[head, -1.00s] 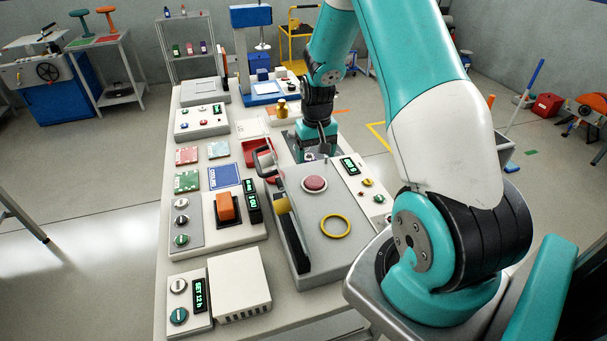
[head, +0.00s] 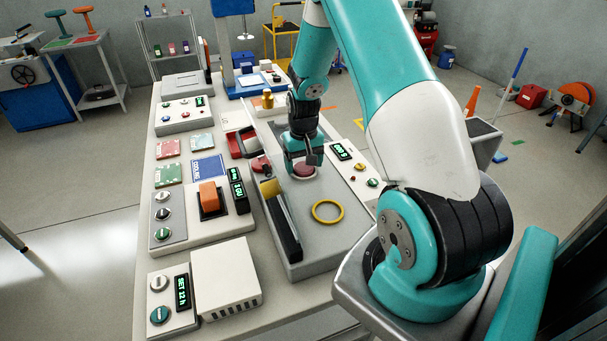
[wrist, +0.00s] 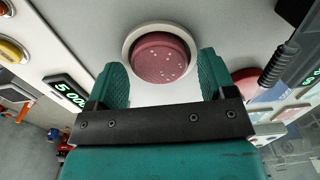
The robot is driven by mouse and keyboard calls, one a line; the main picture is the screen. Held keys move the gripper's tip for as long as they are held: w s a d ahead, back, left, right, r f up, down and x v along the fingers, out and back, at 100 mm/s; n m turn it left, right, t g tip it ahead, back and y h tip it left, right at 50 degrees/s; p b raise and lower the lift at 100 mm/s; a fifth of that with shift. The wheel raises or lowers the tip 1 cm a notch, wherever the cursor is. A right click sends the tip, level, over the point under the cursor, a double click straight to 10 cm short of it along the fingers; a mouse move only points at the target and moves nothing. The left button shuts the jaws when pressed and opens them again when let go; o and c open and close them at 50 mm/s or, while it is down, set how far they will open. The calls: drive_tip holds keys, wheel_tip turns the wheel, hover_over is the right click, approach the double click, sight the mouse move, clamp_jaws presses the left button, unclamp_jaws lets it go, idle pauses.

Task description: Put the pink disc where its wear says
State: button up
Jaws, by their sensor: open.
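The pink disc (head: 305,172) sits in a pale ring on the grey machine (head: 345,193). In the wrist view the disc (wrist: 160,58) shows several small pale specks on its face. My gripper (head: 305,160) is over the disc, pointing down. In the wrist view my gripper (wrist: 163,72) is open, with one green finger on each side of the disc's near part. Finger contact with the disc cannot be told. A blue mat lettered COOLING (head: 208,167), a red plate (head: 167,149), a green plate (head: 168,174) and a pale plate (head: 202,144) lie to the left.
A yellow ring (head: 327,211) lies on the machine's near part, beside a hinged grey bar (head: 287,222). An orange rocker switch box (head: 209,197), a white vented box (head: 226,275) and a SET 12 h timer (head: 182,290) stand left. A red tray (head: 236,146) lies behind.

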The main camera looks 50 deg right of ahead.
sight(304, 167)
drive_tip(key=c, duration=0.8)
drive_tip(key=shift+o, duration=0.2)
drive_tip(key=shift+r+p, duration=1.9)
drive_tip(key=shift+r, duration=0.65)
